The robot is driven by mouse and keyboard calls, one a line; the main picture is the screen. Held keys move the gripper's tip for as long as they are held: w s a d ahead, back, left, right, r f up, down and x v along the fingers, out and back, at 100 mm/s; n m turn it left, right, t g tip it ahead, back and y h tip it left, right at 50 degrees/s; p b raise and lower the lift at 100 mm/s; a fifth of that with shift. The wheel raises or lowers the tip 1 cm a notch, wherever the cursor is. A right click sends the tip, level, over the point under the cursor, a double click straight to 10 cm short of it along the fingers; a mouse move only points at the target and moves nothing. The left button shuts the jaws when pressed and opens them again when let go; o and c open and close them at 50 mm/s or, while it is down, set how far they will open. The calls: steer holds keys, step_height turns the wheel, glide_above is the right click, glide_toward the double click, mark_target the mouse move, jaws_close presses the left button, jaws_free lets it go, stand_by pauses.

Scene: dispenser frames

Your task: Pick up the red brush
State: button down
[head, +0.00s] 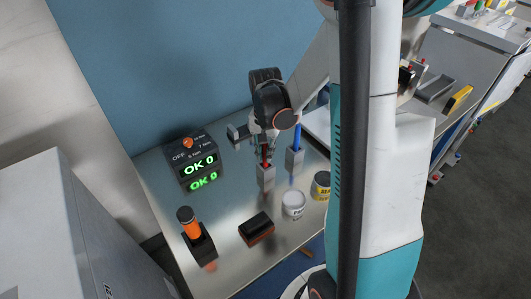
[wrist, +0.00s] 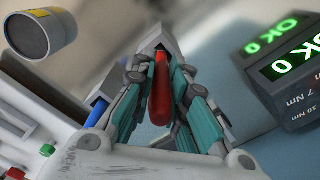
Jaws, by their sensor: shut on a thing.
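The red brush (wrist: 159,92) has a rounded red handle and sits between the teal-padded fingers of my gripper (wrist: 158,80) in the wrist view. My gripper is shut on this handle. In the head view my gripper (head: 265,150) points down above a grey square holder (head: 266,178), and a little red (head: 266,164) shows at the holder's top. The holder also shows beyond the fingers in the wrist view (wrist: 150,42). The brush's lower end is hidden, and I cannot tell whether it is still inside the holder.
A blue brush (head: 297,137) stands in a second grey holder (head: 294,158) close on the right. A display box reading OK 0 (head: 196,165) is to the left. A white can (head: 293,205), a yellow can (head: 320,186), a dark block (head: 256,229) and an orange-black tool (head: 190,225) stand nearer.

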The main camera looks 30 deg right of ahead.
step_height(320, 180, up, 19)
steer(key=p, duration=0.3)
steer(key=shift+p, duration=0.4)
steer(key=shift+r, duration=0.1)
stand_by(1.9)
